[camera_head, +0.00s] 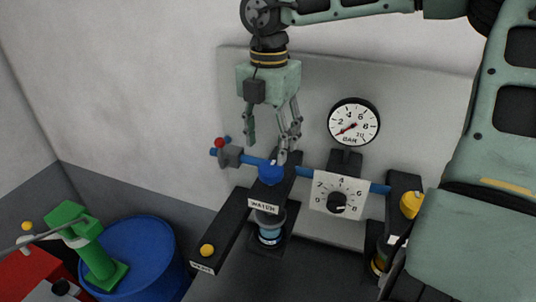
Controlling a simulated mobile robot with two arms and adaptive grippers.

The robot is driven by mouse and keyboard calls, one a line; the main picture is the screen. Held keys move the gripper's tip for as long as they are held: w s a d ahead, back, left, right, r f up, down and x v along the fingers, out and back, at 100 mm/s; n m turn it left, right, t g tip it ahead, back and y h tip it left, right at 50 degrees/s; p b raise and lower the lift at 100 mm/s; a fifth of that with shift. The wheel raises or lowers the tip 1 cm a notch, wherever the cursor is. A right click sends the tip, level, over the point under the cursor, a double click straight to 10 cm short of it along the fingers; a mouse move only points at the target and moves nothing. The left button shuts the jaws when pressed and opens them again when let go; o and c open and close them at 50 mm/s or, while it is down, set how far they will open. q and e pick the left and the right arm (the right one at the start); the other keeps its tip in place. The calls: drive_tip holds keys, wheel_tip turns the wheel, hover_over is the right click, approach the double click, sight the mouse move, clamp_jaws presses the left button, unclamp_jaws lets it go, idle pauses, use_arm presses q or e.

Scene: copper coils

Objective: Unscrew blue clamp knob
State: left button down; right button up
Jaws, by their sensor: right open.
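The blue clamp knob (271,172) is a round blue cap on top of a black clamp bracket (288,190), above the label reading "WATCH". My right gripper (267,150) hangs fingers-down just above the knob. Its fingers are spread, with nothing seen between them. The right finger reaches close to the knob's top edge; I cannot tell whether it touches. Below the bracket a dark cylinder with a blue band (268,228) stands in line with the knob. My left gripper is not in view.
A blue pipe (305,171) runs behind the bracket, with a red-knobbed valve (220,143) at its left end. A pressure gauge (354,125), a dial plate (339,194) and a yellow knob (411,204) are to the right. A blue drum (150,250) and green stand (88,240) are lower left.

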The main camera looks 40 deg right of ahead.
sight(270, 166)
drive_tip(key=f, duration=0.1)
drive_tip(key=f+p, duration=0.1)
drive_tip(key=f, duration=0.1)
drive_tip(key=shift+s+a+f+p, duration=0.25)
drive_tip(key=shift+s+f+p, duration=0.1)
drive_tip(key=shift+s, duration=0.05)
drive_tip(key=f, duration=0.2)
drive_tip(key=shift+w+d+f+p, duration=0.25)
drive_tip(key=shift+w+f+p, duration=0.1)
drive_tip(key=shift+f, duration=0.1)
drive_tip(key=shift+s+a, duration=0.1)
drive_tip(key=shift+s, duration=0.05)
drive_tip(key=shift+c, duration=0.6)
drive_tip(key=c, duration=0.4)
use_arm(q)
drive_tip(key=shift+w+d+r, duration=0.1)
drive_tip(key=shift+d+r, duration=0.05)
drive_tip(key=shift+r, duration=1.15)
use_arm(e)
drive_tip(key=c, duration=0.6)
